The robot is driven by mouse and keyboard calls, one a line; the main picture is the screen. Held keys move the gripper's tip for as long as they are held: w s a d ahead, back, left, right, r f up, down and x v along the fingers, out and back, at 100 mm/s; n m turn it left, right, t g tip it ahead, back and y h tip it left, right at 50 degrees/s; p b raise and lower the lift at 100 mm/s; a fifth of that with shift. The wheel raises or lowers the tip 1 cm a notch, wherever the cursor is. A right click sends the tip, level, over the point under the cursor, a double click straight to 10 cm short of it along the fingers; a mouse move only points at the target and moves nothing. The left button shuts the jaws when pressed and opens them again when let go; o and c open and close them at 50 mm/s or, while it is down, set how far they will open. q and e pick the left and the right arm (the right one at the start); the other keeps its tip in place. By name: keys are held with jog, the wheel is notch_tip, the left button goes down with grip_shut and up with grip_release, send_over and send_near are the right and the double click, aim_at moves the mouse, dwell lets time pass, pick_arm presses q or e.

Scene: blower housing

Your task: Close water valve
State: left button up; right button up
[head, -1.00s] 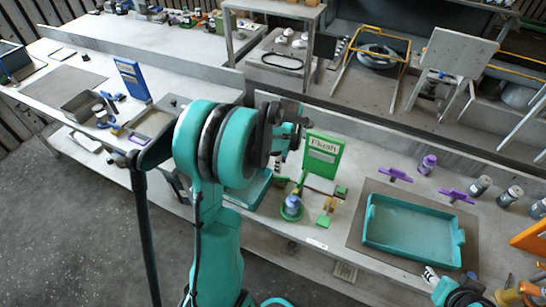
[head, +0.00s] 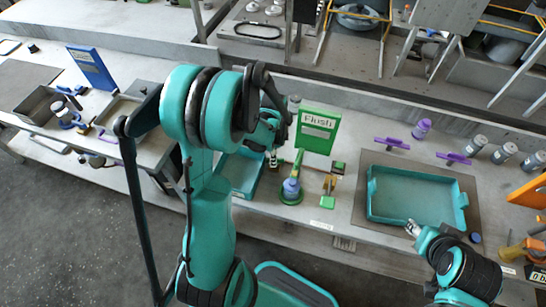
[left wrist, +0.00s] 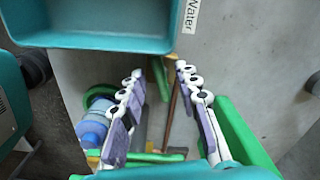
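My left gripper (head: 272,138) is partly hidden behind its own arm in the head view, above the counter by the green Flush board (head: 317,128). In the left wrist view its fingers (left wrist: 158,76) are apart, with nothing gripped. Below and between them are a thin brown rod (left wrist: 173,110) and a green bar (left wrist: 160,80). A "Water" label (left wrist: 190,14) lies near the teal tray (left wrist: 110,42). A blue bottle-like part (head: 291,188) stands on a green round base, with a yellow-and-green fitting (head: 329,190) beside it. I cannot tell which piece is the water valve. My right gripper (head: 412,228) is small, near the large teal tray.
The large teal tray (head: 415,197) sits on a grey mat to the right. Purple-handled pieces (head: 392,143) and grey canisters (head: 503,153) stand behind it. A blue board (head: 91,68) and a metal bin (head: 38,104) are on the left bench.

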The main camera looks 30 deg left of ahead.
pick_arm(q)
jog(key=shift+f, duration=0.15)
grip_shut()
jog(key=m+b, duration=0.1)
jog(key=m, duration=0.2)
jog(key=shift+m, duration=0.4)
jog(key=shift+w, duration=0.1)
grip_release()
